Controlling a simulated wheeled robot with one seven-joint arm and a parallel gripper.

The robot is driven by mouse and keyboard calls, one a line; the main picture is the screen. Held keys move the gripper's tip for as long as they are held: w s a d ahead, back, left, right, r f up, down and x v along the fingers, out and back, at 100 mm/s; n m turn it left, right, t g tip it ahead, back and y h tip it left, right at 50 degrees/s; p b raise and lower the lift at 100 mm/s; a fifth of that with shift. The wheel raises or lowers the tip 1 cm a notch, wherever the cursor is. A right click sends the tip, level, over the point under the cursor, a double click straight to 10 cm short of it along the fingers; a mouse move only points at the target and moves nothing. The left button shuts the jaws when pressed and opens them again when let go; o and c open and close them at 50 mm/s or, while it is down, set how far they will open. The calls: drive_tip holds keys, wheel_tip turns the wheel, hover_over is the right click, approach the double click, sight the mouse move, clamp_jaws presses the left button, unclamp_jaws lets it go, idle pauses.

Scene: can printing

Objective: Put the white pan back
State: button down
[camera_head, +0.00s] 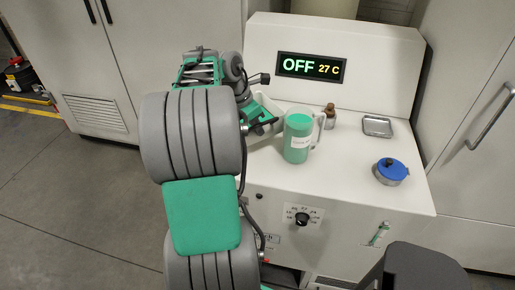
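A white pan (268,101) appears to stand at the left of the white worktop (340,170). Only parts of its pale wall and rim show, as my arm and gripper cover most of it. My gripper (268,123) is over or at this pan, left of the green jug. Its fingers are small and partly hidden, so I cannot tell whether they touch the pan or are closed.
A green jug (297,140) with a pale handle stands close right of my gripper. A small brown bottle (329,117), a metal tray (377,126) and a blue-lidded container (390,170) stand farther right. A display (311,67) reads OFF, 27 C. The worktop's front middle is clear.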

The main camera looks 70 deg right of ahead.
sight(257, 142)
drive_tip(key=shift+f, duration=3.2)
drive_tip(key=c, duration=2.1)
unclamp_jaws()
drive_tip(key=shift+f, duration=0.25)
drive_tip(key=shift+c, duration=0.2)
drive_tip(key=o, duration=0.5)
drive_tip(key=shift+c, duration=0.2)
